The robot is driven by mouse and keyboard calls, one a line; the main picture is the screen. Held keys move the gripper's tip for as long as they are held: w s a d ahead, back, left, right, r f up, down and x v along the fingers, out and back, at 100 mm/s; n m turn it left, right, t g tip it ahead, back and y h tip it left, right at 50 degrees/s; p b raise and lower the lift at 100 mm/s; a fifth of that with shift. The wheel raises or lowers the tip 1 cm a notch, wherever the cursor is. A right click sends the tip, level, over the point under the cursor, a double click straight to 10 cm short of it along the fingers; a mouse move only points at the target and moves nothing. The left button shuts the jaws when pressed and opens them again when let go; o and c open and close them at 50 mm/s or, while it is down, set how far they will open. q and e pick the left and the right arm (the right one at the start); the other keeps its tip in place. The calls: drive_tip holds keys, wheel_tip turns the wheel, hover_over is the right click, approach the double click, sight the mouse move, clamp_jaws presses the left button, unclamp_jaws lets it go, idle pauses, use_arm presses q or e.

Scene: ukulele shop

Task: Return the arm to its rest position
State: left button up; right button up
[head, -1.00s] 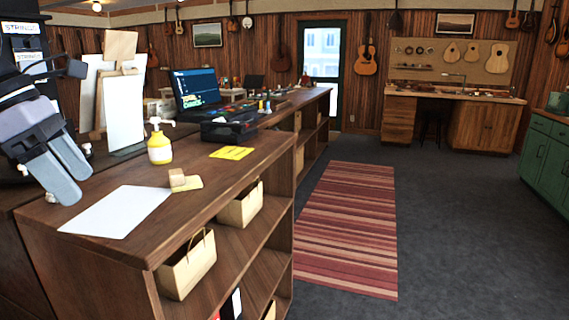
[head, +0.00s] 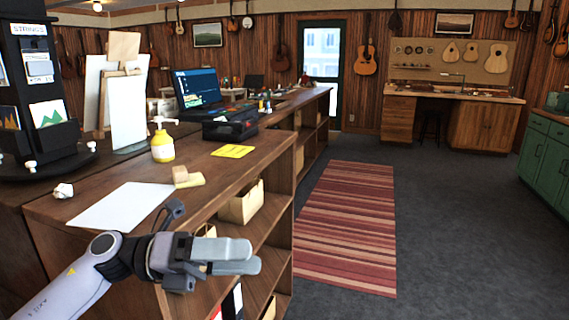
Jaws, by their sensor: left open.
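My left gripper (head: 250,258) is at the lower middle of the head view, in front of the open shelves of the wooden counter (head: 262,150). Its two grey fingers point right, a small gap between them, and hold nothing that I can see. My left arm (head: 75,285) comes in from the lower left corner, and hides part of the counter's front end and a shelf. My right gripper is not in view.
On the counter lie a white sheet (head: 120,206), a crumpled paper ball (head: 63,190), a tan block (head: 181,174) and a yellow card (head: 233,151). A yellow pump bottle (head: 162,145) and black rack (head: 40,90) stand behind. Floor right of the striped rug (head: 345,225) is clear.

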use_arm(q)
drive_tip(key=a+f+n+t+y, duration=0.35)
drive_tip(key=f+n+t, duration=0.55)
drive_tip(key=n, duration=0.6)
drive_tip(key=a+f+n+t+y, duration=0.4)
drive_tip(key=f+n+t, duration=0.45)
drive_tip(key=n, duration=0.65)
drive_tip(key=s+a+f+n+g+y, duration=0.3)
drive_tip(key=s+f+n+y, duration=0.1)
drive_tip(key=s+f, duration=0.4)
drive_tip(key=s+a+f+n+g+y, duration=0.3)
drive_tip(key=s+f+n+y, duration=0.2)
drive_tip(key=f, duration=0.7)
drive_tip(key=s+n, duration=0.2)
drive_tip(key=s, duration=0.1)
drive_tip(key=shift+s+f+n, duration=0.15)
drive_tip(key=shift+s+n, duration=0.15)
drive_tip(key=shift+s, duration=0.05)
